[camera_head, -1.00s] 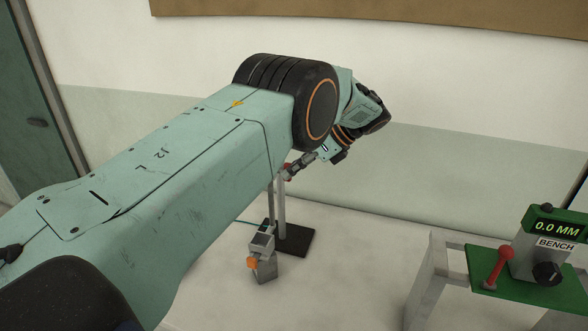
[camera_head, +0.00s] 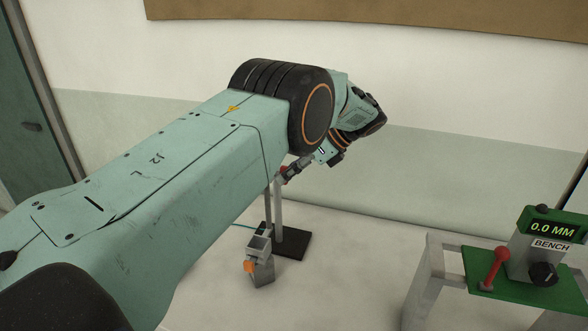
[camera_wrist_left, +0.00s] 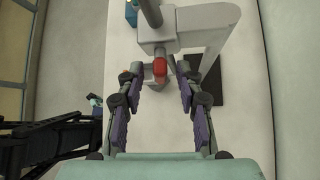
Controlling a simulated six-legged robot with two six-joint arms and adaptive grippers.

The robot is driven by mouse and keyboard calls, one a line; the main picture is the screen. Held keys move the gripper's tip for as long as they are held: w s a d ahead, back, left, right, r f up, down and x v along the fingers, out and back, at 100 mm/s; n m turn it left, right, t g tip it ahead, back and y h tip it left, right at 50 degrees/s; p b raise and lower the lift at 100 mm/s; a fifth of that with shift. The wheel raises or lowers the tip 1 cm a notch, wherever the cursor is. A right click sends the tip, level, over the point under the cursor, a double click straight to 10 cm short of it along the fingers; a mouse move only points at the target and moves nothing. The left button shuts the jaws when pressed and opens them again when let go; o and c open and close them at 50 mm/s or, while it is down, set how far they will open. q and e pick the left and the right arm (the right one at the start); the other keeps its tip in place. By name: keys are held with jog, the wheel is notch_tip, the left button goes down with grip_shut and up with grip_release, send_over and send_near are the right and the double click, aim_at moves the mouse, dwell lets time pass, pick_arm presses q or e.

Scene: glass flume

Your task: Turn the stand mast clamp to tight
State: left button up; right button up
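The stand mast clamp shows in the left wrist view as a pale block around the mast, with a red knob (camera_wrist_left: 160,68) at its near end. In the head view a little of the red (camera_head: 284,172) shows beside my gripper. The upright mast (camera_head: 278,215) rises from a black base plate (camera_head: 294,246), its upper part hidden behind my arm. My left gripper (camera_wrist_left: 159,79) is open, one finger on each side of the red knob, with visible gaps on both sides. It also shows small in the head view (camera_head: 298,166). My right gripper is not in view.
A small grey device with an orange part (camera_head: 260,266) stands beside the base plate. At the right is a green-topped bench unit (camera_head: 512,292) with a red lever (camera_head: 496,264), a black knob (camera_head: 543,274) and a "0.0 MM" display (camera_head: 551,230).

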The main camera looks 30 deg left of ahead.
pick_arm(q)
jog(key=v, duration=0.7)
dwell(0.6)
